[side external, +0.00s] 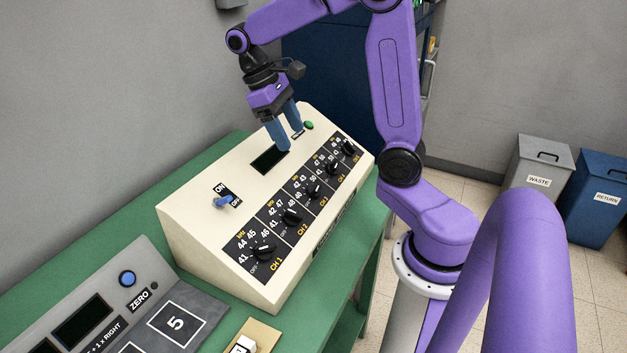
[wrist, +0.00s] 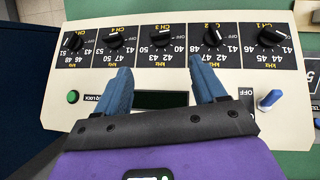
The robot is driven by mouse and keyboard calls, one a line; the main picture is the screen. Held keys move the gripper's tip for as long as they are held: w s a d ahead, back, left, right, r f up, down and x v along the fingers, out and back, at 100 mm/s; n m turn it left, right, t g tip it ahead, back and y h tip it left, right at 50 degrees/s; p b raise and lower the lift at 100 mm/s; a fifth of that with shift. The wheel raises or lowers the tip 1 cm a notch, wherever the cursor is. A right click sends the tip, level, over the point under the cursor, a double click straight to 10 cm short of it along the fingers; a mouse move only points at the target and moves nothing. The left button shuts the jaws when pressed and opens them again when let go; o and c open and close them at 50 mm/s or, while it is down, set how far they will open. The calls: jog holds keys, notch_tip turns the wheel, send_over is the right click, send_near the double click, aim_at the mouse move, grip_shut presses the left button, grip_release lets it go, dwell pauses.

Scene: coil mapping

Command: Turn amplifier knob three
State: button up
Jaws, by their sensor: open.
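The cream amplifier box (side external: 190,235) stands on the green bench with a row of black knobs along its sloped front. Knob three (side external: 314,191), marked CH 3, is the middle one. In the wrist view the row appears upside down, with knob three (wrist: 161,38) at top centre. My gripper (side external: 290,138) is open and empty, its blue fingers pointing down over the upper panel near the dark display (side external: 266,162). In the wrist view the gripper (wrist: 160,66) has its fingertips spread either side of knob three's column, short of the knob. I cannot tell whether the fingers touch the panel.
Knobs two (side external: 291,215) and four (side external: 332,168) flank knob three. A blue ON/OFF toggle (side external: 222,202) and a green button (side external: 309,125) are on the upper panel. A grey console (side external: 190,290) sits in front at left. Waste (side external: 541,175) and return (side external: 595,200) bins stand at right.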

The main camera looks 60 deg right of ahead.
aim_at(316, 185)
jog(key=x, duration=1.4)
jog(key=shift+f, duration=0.1)
jog(key=c, duration=1.1)
